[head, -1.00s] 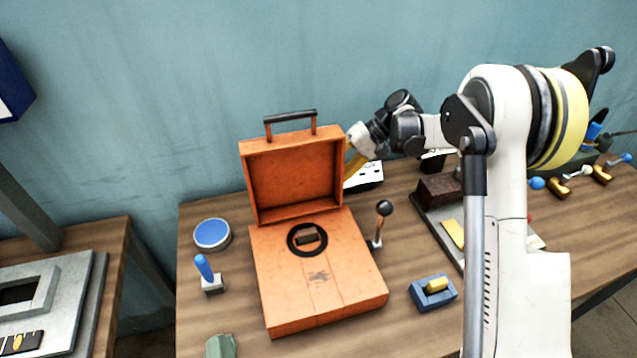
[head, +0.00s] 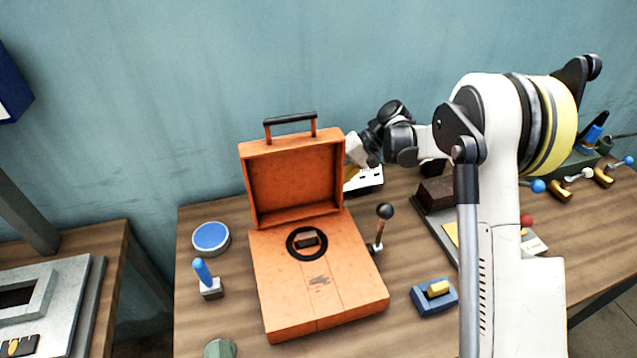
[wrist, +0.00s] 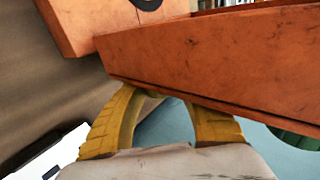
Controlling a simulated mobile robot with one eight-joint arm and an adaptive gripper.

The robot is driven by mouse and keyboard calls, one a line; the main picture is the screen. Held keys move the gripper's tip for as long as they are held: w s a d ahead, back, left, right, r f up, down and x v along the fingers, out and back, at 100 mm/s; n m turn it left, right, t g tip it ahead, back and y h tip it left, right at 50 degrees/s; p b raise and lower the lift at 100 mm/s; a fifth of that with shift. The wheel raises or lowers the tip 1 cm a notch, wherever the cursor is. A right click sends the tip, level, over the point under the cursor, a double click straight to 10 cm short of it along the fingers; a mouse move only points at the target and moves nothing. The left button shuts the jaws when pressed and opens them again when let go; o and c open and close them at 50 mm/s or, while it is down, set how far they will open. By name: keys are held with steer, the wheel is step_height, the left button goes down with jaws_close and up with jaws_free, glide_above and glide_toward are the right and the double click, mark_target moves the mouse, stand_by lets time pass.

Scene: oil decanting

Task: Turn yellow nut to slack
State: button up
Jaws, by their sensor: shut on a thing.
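My gripper (wrist: 160,96) has two curved yellow fingers, which bend in toward each other in the wrist view.
The orange case (head: 318,285) stands open below the lid. A blue block with a yellow piece (head: 434,297) is at front right.

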steer(key=shift+f, duration=0.1)
steer(key=y+b, duration=0.2)
steer(key=g+y+b, duration=0.1)
steer(key=y+b, duration=0.1)
steer(key=b, duration=0.1)
steer(key=shift+f+y, duration=0.2)
steer(key=shift+y, duration=0.1)
steer(key=y+b, duration=0.3)
steer(key=shift+m+g, duration=0.3)
steer(key=shift+r+y+b, duration=0.25)
steer(key=shift+y+b, duration=0.75)
steer(key=shift+y, duration=0.1)
steer(key=shift+r, duration=0.1)
steer(key=o, duration=1.2)
